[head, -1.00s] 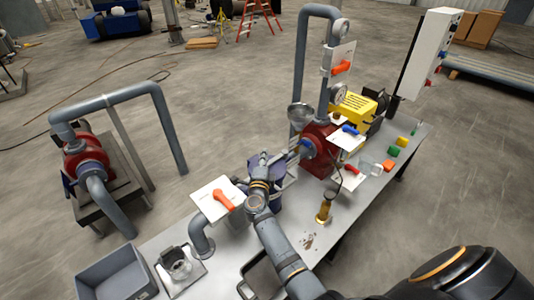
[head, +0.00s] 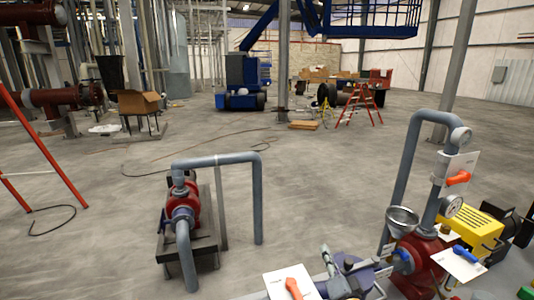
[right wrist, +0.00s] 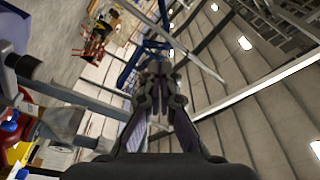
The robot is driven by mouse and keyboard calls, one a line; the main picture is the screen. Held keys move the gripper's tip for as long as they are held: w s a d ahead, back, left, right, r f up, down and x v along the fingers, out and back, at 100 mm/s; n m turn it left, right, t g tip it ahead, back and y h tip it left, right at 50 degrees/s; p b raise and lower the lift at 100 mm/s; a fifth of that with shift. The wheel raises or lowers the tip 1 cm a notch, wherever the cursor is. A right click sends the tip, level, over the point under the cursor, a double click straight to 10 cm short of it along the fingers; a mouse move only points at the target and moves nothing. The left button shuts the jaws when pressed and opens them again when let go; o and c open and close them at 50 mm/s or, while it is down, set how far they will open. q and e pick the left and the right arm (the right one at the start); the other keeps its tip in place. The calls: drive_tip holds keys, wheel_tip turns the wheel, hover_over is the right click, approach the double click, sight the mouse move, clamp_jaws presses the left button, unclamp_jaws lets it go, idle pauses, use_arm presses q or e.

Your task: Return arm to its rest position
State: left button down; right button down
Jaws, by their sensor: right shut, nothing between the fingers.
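My right gripper (right wrist: 160,75) is shut and empty in the right wrist view, its two fingers together. It points out over the hall, clear of any object. Most of my right arm is outside the head view. My left gripper is not in view.
A funnel (head: 403,218), a grey pipe loop (head: 405,165), gauges and a yellow motor (head: 470,230) stand on the right. A red pump with grey pipe (head: 258,200) stands left. Open concrete floor (head: 110,215) lies beyond. The funnel also shows in the wrist view (right wrist: 62,125).

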drive_tip(key=s+a+f+n+g+y, duration=0.3)
drive_tip(key=s+a+f+n+g, duration=0.1)
drive_tip(key=s+f+n+g, duration=0.25)
drive_tip(key=s+d+f+n+g+h, duration=0.1)
drive_tip(key=s+d+f+g+h, duration=0.15)
drive_tip(key=s, duration=0.45)
drive_tip(key=s+d+f+n+g+h, duration=0.1)
drive_tip(key=s+d+f+g+h, duration=0.2)
drive_tip(key=s, duration=0.5)
drive_tip(key=s+d+f+n+g+h, duration=0.1)
drive_tip(key=s+d+f+n+g, duration=0.15)
drive_tip(key=s+d+g, duration=0.35)
wheel_tip(320, 180, down, 26)
drive_tip(key=s+m+t, duration=0.1)
drive_tip(key=s, duration=0.1)
drive_tip(key=s+d+f+g, duration=0.1)
drive_tip(key=s+d+f, duration=0.1)
drive_tip(key=s+f, duration=1.5)
drive_tip(key=s, duration=0.2)
drive_tip(key=shift+s+f, duration=0.3)
drive_tip(key=shift+s, duration=0.05)
drive_tip(key=shift+d, duration=0.1)
